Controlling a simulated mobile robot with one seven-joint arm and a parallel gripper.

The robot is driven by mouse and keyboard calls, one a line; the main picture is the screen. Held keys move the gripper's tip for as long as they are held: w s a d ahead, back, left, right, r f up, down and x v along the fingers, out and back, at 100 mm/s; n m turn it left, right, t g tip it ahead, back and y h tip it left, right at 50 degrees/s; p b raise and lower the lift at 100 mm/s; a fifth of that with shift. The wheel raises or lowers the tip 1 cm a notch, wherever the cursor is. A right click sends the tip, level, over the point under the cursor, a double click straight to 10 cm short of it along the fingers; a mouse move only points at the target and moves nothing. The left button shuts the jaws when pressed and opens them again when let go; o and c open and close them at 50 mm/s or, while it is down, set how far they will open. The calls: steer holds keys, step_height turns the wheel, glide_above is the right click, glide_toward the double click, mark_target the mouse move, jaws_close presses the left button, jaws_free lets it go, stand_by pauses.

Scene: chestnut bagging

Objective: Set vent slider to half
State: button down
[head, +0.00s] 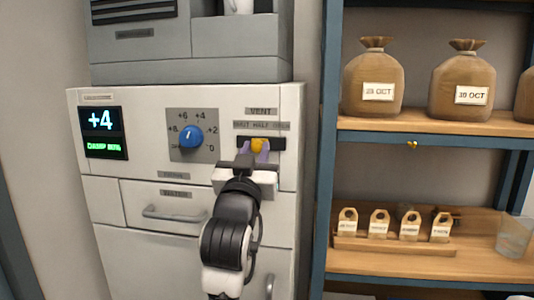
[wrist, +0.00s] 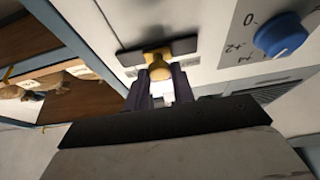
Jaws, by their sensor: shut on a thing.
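The vent slider's yellow knob (head: 258,145) sits in a dark horizontal slot (head: 277,144) under the VENT label on the white machine panel. The scale above the slot reads roughly shut, half, open, and the knob is near the middle, below the half mark. My gripper (head: 258,152) is at the slot with its purple fingers closed around the knob. In the wrist view the knob (wrist: 160,66) is between the fingertips (wrist: 160,82), with the dark slot (wrist: 184,46) showing on both sides. The exact alignment with the half mark is hard to read.
A blue dial (head: 190,136) is left of the slot, and a display (head: 103,132) reads +4. A drawer handle (head: 174,214) lies below.

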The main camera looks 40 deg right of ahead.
steer(key=shift+w+a, duration=0.1)
steer(key=c, duration=1.2)
jaws_free()
steer(key=b+v, duration=0.6)
steer(key=v, duration=0.8)
steer(key=shift+w+b, duration=0.1)
steer(key=shift+b, duration=0.2)
